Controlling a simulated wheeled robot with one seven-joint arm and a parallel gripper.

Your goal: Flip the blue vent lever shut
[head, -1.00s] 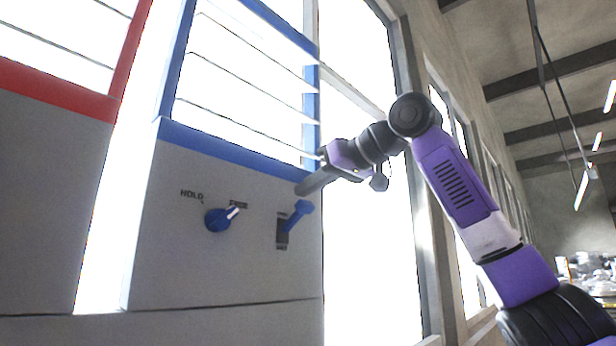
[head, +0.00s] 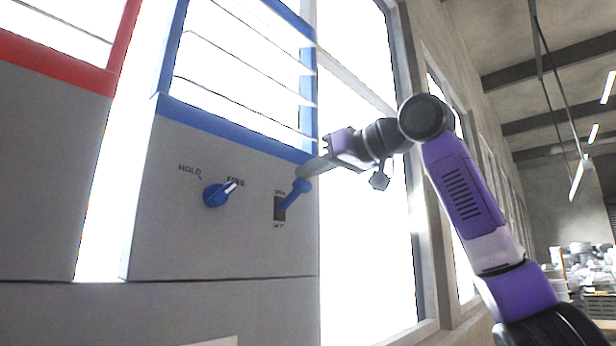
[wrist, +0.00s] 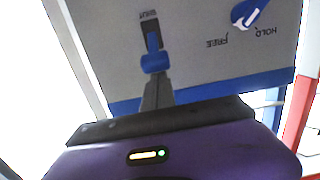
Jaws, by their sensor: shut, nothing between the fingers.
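The blue vent lever (head: 294,196) sticks out of a dark slot (head: 279,208) on the grey panel below the blue-framed louvres. Its knob end points up and outward, towards the OPEN-side label. In the wrist view the lever (wrist: 154,62) shows with its blue knob right at the fingertips. My gripper (head: 304,172) is shut and empty, with its tip at the knob from above; it seems to touch or nearly touch it. The shut fingers (wrist: 155,88) also show in the wrist view. The lower label reads SHUT in the wrist view.
A blue rotary knob (head: 215,194) marked HOLD and FREE sits left of the lever, its pointer towards FREE. The blue-framed louvres (head: 230,130) stand above the panel. A red-framed unit (head: 60,62) is at the left. A window and wall lie right of the panel.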

